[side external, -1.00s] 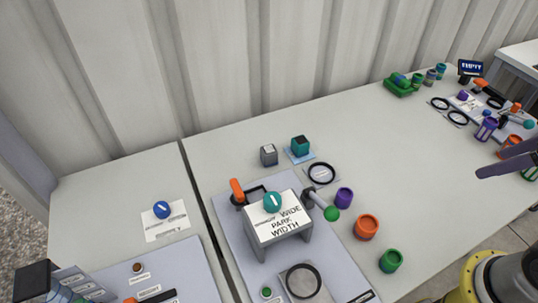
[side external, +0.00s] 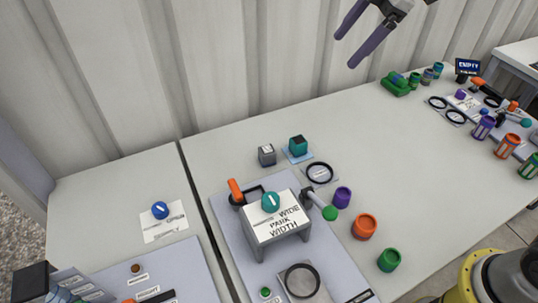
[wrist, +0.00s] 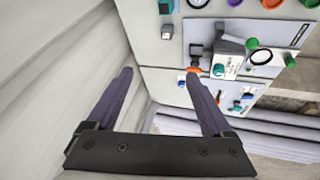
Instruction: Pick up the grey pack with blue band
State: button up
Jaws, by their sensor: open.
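A small grey block (side external: 267,155) stands upright on the table behind the panel, left of a teal block. It is the only grey pack-like thing I make out, and I cannot clearly tell a blue band on it. It also shows in the wrist view (wrist: 167,32), near the top, beyond and between my fingers. My gripper (side external: 345,52) is open and empty, high above the back of the table near the wall, up and to the right of the grey block. Its two purple fingers also show apart in the wrist view (wrist: 159,73).
The teal block (side external: 298,146) stands on a blue mat close beside the grey block, with a black ring (side external: 319,173) nearby. A raised grey stand (side external: 276,232) with a teal knob is in front. Purple, orange and green cups stand to the right. The table's middle right is clear.

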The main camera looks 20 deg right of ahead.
jog(key=w+a+f+n+g, duration=0.1)
jog(key=w+a+f, duration=0.2)
jog(key=w+f, duration=0.3)
jog(key=g, duration=0.2)
send_near(267, 149)
notch_tip(267, 149, down, 3)
jog(key=shift+y, duration=0.3)
jog(key=shift+a+x, duration=0.1)
jog(key=shift+x, duration=1.4)
jog(key=shift+a+x, duration=0.15)
jog(key=shift+x, duration=1.35)
jog(key=shift+w+r, duration=0.1)
jog(key=shift+r, duration=0.05)
grip_shut()
